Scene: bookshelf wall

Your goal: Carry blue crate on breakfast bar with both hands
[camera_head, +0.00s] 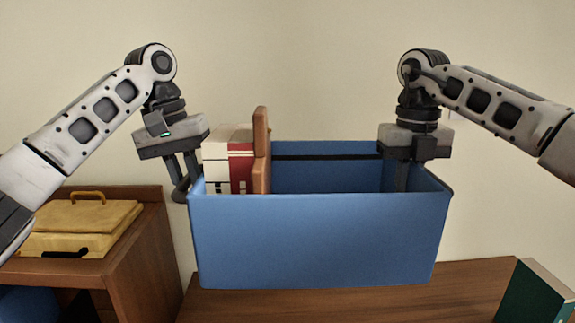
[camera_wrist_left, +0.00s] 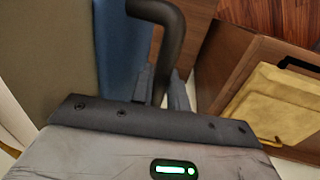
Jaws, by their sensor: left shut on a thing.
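The blue crate (camera_head: 320,240) is upright in front of me, above or on a brown wooden surface (camera_head: 470,285); I cannot tell whether its bottom touches. It also shows in the left wrist view (camera_wrist_left: 122,45). White and red books (camera_head: 228,165) and a brown upright piece (camera_head: 261,150) are inside its left end. My left gripper (camera_head: 182,180) is at the outside of the left wall, shut on the crate's dark handle (camera_wrist_left: 172,35). My right gripper (camera_head: 401,175) points down at the right wall; the crate's front hides its fingertips, and its grip is unclear.
A yellow case (camera_head: 80,225) lies on a brown wooden cabinet (camera_head: 140,255) at the left. A dark green book (camera_head: 535,295) stands at the lower right. A plain cream wall (camera_head: 290,60) is behind the crate. The wooden surface between crate and green book is clear.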

